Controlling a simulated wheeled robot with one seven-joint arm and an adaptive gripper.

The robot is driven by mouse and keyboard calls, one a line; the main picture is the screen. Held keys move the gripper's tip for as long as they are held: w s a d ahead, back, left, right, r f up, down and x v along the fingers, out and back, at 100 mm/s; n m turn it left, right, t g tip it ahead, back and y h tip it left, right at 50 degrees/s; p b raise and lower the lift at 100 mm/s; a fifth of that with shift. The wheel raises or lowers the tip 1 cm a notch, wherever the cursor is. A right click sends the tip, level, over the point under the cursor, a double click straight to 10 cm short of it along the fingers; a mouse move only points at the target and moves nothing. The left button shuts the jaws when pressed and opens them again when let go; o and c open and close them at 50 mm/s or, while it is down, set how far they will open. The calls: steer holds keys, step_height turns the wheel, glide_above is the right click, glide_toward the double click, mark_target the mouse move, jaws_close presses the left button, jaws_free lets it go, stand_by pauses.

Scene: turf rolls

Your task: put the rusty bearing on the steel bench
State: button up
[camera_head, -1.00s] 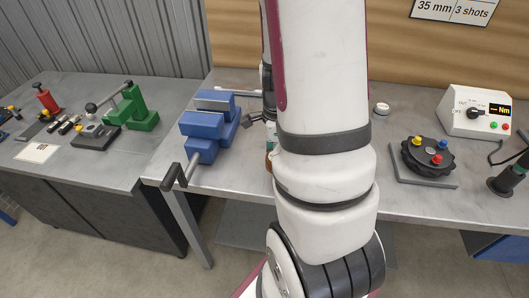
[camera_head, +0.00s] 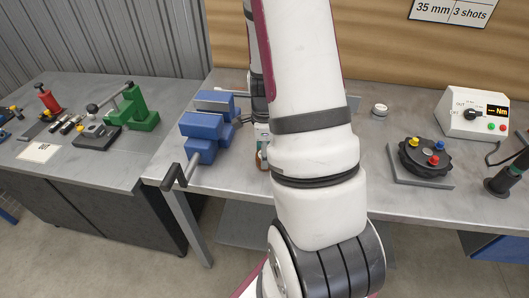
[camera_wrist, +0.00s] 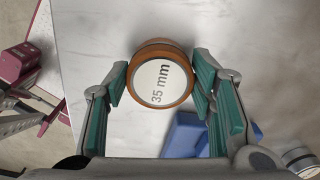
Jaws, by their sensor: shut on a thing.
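The rusty bearing, a round orange-brown ring with a white face marked "35 mm" (camera_wrist: 160,84), is between my fingers in the wrist view. My gripper (camera_wrist: 160,92) is shut on it, with green pads pressing its two sides. In the head view my arm hides most of the gripper and bearing; a sliver of the brown ring shows left of the arm, over the steel bench (camera_head: 400,205), just right of the blue vise (camera_head: 205,135). The wrist view shows pale bench top behind the bearing. I cannot tell whether the bearing touches it.
The vise (camera_wrist: 185,135) is close below the bearing in the wrist view. A black knob fixture (camera_head: 425,158), a white meter box (camera_head: 478,113) and a small white disc (camera_head: 379,110) stand on the bench. A second bench with a green tool (camera_head: 135,110) is at left.

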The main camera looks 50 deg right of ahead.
steer(key=shift+f, duration=0.15)
steer(key=o, duration=1.4)
steer(key=shift+o, duration=0.2)
steer(key=w+a+r+n+t, duration=0.1)
steer(key=a+r+n, duration=0.15)
steer(key=r, duration=0.65)
steer(key=a+r+n, duration=0.2)
steer(key=a+r, duration=0.1)
steer(key=r, duration=0.5)
steer(key=s+a+r+n+t, duration=0.2)
steer(key=s+a+r+n, duration=0.2)
steer(key=a+n, duration=0.5)
steer(key=s+a+r+n+t, duration=0.2)
steer(key=s+a+r+n, duration=0.3)
steer(key=n, duration=0.9)
steer(key=a+r, duration=0.3)
steer(key=a, duration=0.2)
steer(key=shift+s+r, duration=0.2)
steer(key=shift+r, duration=0.2)
